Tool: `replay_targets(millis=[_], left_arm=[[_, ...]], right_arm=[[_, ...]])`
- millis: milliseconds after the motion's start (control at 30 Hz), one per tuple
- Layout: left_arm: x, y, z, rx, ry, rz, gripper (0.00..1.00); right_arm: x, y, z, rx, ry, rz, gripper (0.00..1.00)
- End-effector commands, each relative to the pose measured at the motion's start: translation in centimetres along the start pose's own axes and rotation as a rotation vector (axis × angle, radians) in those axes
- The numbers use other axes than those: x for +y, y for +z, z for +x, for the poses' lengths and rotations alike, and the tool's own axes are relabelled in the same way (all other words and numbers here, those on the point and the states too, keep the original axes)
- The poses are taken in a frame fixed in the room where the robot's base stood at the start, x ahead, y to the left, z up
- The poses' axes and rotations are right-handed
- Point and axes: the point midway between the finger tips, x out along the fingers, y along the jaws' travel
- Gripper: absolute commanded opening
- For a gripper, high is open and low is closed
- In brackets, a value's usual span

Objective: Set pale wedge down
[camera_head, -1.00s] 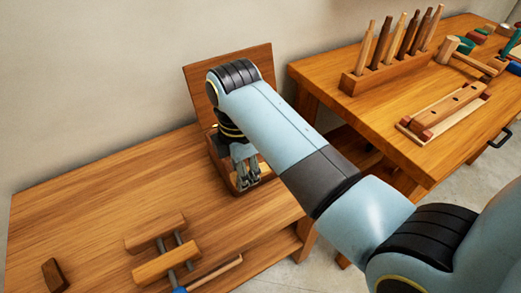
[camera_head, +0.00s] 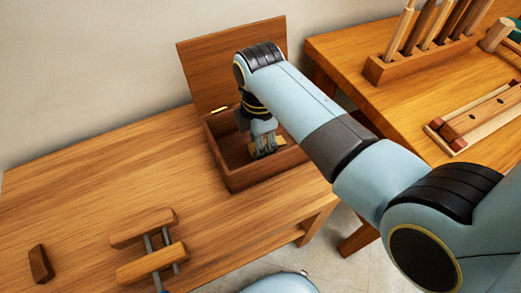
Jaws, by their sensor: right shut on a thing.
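An open wooden box (camera_head: 232,182) stands on the low wooden bench, with its lid (camera_head: 215,72) raised at the back. My right gripper (camera_head: 266,153) reaches down into the right part of the box from above. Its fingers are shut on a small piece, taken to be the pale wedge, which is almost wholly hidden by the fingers. I cannot tell whether the piece touches the box floor. My left gripper is not in view.
A clamp with two wooden jaws (camera_head: 150,265) and a dark wooden wedge (camera_head: 40,264) lie on the bench (camera_head: 90,190). A higher bench (camera_head: 370,90) at the right holds a tool rack (camera_head: 400,65). The bench's left middle is clear.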

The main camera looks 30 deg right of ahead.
Motion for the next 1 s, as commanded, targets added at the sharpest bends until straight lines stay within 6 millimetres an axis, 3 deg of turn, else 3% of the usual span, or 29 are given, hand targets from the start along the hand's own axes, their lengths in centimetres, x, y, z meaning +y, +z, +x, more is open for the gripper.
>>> replay_targets(millis=[233,567,600,667,1000], left_arm=[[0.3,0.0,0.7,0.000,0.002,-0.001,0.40],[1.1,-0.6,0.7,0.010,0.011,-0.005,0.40],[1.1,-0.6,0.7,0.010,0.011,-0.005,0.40],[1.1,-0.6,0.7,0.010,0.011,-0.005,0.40],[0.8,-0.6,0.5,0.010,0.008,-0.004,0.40]], right_arm=[[0.0,0.0,3.7,0.001,-0.001,0.001,0.07],[0.0,0.0,4.0,0.001,-0.001,0.001,0.07],[0.0,0.0,4.1,0.001,-0.001,0.001,0.31],[0.0,0.0,4.1,0.000,0.000,0.001,0.39],[0.0,0.0,3.5,0.001,0.001,0.001,0.39]])
